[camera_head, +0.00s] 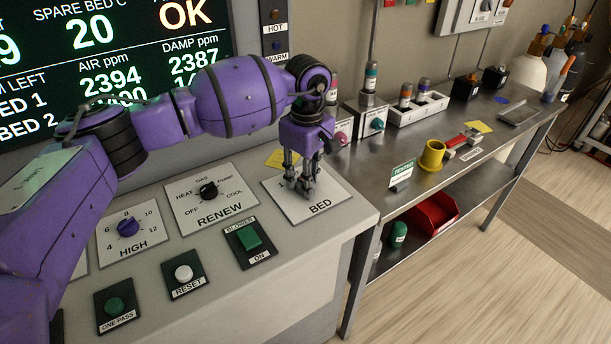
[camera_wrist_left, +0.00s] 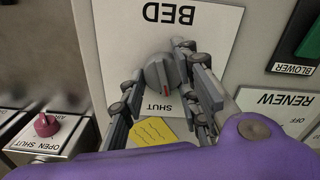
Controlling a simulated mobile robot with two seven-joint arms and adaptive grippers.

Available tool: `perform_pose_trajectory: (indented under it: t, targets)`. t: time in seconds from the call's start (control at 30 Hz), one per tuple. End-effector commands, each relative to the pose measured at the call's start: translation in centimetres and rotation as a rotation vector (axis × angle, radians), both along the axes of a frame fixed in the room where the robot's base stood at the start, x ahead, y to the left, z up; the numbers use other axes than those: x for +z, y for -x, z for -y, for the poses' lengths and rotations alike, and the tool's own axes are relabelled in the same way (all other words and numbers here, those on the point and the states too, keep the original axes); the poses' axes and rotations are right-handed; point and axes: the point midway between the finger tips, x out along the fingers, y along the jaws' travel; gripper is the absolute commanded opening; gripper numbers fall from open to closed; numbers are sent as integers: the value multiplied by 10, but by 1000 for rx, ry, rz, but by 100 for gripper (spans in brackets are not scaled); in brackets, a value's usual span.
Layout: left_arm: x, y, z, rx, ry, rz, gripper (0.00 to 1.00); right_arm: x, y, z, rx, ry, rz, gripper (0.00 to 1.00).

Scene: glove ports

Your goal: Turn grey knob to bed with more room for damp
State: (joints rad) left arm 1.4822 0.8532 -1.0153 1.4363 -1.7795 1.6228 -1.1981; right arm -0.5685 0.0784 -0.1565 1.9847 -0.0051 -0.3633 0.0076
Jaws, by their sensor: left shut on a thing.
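The grey knob (camera_wrist_left: 157,73) sits on the white BED plate (camera_head: 281,200), with its red mark toward the SHUT label in the left wrist view. The wall screen (camera_head: 90,62) has AIR ppm and DAMP ppm columns. The BED 1 row reads 2394 and 2387. The BED 2 row is mostly hidden behind my left arm. My right gripper is out of view.
Beside the BED plate are the RENEW knob (camera_head: 208,190), the HIGH knob (camera_head: 128,227) and the green BLOWER switch (camera_head: 249,236). A yellow note (camera_wrist_left: 155,132) lies by the plate. A metal bench (camera_head: 446,180) with a yellow cup (camera_head: 432,156) stands to the right.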

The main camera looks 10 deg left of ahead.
Motion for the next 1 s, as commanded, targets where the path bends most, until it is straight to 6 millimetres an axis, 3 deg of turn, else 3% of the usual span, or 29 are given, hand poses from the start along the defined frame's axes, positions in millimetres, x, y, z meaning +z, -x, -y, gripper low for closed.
perform_pose_trajectory:
  t: [0.5, 1.0]
  targets:
    - [6, -5, 0, 393, 10, 17, 4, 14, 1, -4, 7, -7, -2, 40]
    - [6, -7, -2, 507, 10, 20, 4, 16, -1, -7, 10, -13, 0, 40]
